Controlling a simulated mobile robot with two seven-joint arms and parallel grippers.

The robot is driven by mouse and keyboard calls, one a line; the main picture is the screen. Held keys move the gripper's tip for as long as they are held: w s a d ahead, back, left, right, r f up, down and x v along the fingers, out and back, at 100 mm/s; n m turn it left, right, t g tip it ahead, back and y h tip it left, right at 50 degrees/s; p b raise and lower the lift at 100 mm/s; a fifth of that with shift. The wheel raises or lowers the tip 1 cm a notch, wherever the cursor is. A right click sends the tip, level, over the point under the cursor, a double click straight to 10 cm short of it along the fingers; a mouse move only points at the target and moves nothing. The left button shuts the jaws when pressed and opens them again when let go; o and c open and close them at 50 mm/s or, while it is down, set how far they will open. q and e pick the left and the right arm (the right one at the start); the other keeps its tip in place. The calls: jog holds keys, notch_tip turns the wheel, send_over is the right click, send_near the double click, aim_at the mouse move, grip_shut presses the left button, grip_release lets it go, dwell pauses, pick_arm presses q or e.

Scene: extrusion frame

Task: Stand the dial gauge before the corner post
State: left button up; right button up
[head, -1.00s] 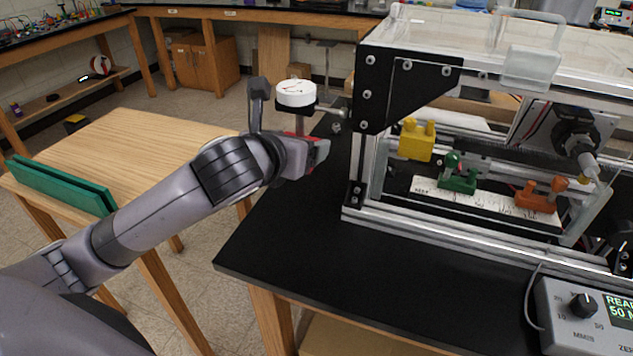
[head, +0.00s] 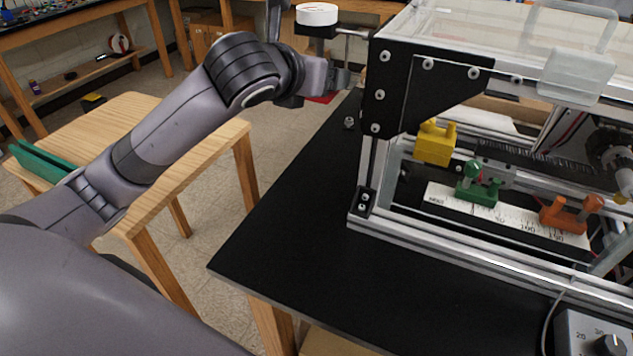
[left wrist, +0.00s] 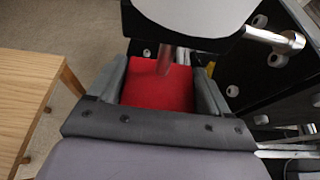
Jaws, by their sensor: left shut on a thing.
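The dial gauge has a white round dial (head: 316,14), a dark bracket with a rod to the right, and a red base (head: 322,98). My left gripper (head: 338,80) is shut on the red base. In the left wrist view the base (left wrist: 150,92) sits between the two grey fingers, and the white dial (left wrist: 195,10) overhangs it. The corner post (head: 367,160) of the extrusion frame is right of the gauge and nearer me. The gauge looks upright near the bench's left edge; whether its base touches the bench cannot be told. My right gripper is not in view.
The black bench top (head: 290,230) is clear in front of the frame. A small metal fitting (head: 349,122) lies left of the post. Yellow (head: 435,143), green and orange blocks are inside the frame. A grey control box (head: 590,330) is at lower right. A wooden table (head: 190,135) stands left.

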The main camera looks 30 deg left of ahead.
aim_at(315, 195)
pick_arm(q)
notch_tip(315, 195, down, 23)
jog(key=shift+r+b, duration=0.1)
jog(key=shift+b, duration=1.05)
jog(key=o, duration=1.4)
jog(key=shift+f, duration=0.25)
jog(key=shift+o, duration=0.2)
jog(key=shift+r, duration=0.15)
jog(key=shift+s, duration=0.15)
jog(key=v, duration=1.1)
jog(key=shift+s+r, duration=0.15)
jog(key=shift+s, duration=0.2)
